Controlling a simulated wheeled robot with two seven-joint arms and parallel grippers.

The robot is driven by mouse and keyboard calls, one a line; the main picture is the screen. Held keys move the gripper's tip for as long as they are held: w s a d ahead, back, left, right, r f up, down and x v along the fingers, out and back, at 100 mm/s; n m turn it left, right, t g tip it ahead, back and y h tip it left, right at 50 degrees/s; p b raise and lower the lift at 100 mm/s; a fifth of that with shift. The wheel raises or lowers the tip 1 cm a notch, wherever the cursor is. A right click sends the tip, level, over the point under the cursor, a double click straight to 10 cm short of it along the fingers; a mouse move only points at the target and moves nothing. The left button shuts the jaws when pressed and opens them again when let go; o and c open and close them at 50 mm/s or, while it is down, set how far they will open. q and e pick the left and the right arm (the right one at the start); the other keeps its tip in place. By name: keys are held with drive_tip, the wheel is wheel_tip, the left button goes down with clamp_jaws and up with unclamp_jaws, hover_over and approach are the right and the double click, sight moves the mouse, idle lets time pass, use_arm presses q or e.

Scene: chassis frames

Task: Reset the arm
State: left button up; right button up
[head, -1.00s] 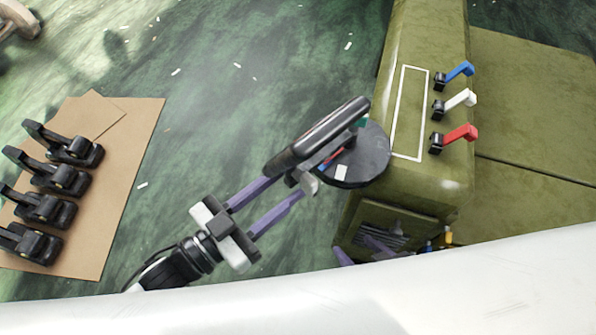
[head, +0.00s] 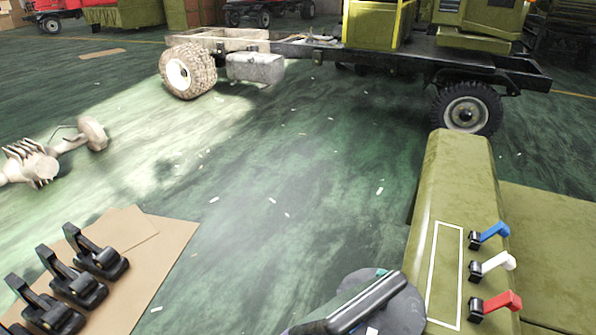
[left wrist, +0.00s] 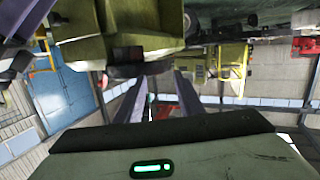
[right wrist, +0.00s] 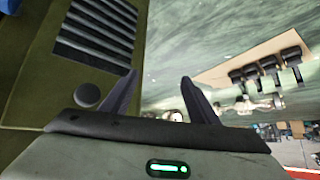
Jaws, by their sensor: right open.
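My left gripper (left wrist: 162,84) shows in the left wrist view with its two purple-grey fingers apart and nothing seen held between them. My right gripper (right wrist: 157,80) shows in the right wrist view with its fingers apart and empty, beside the louvred vent (right wrist: 98,32) of an olive-green cabinet. Neither gripper is recognisable in the head view. A round dark disc (head: 402,312) with a long black part (head: 368,302) across it sits at the bottom of the head view, beside the cabinet (head: 455,180); its lower part is cut off.
The cabinet carries blue (head: 494,231), white (head: 497,263) and red (head: 500,302) levers. Black clamp-like parts (head: 98,258) stand on brown cardboard (head: 165,245) at left. A vehicle chassis (head: 320,50) stands at the back. Greasy-looking axle parts (head: 35,165) lie at far left.

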use_arm(q)
drive_tip(key=s+a+f+n+g+y, duration=0.1)
drive_tip(key=s+a+f+n+y, duration=0.2)
drive_tip(key=a+f, duration=0.4)
drive_tip(key=s+a+f+n+g+y, duration=0.2)
drive_tip(key=s+a+f+n+y, duration=0.1)
drive_tip(key=s+a+f+y, duration=0.3)
wheel_tip(320, 180, down, 4)
drive_tip(key=a, duration=0.2)
drive_tip(key=shift+a+r, duration=0.25)
drive_tip(key=shift+a, duration=0.05)
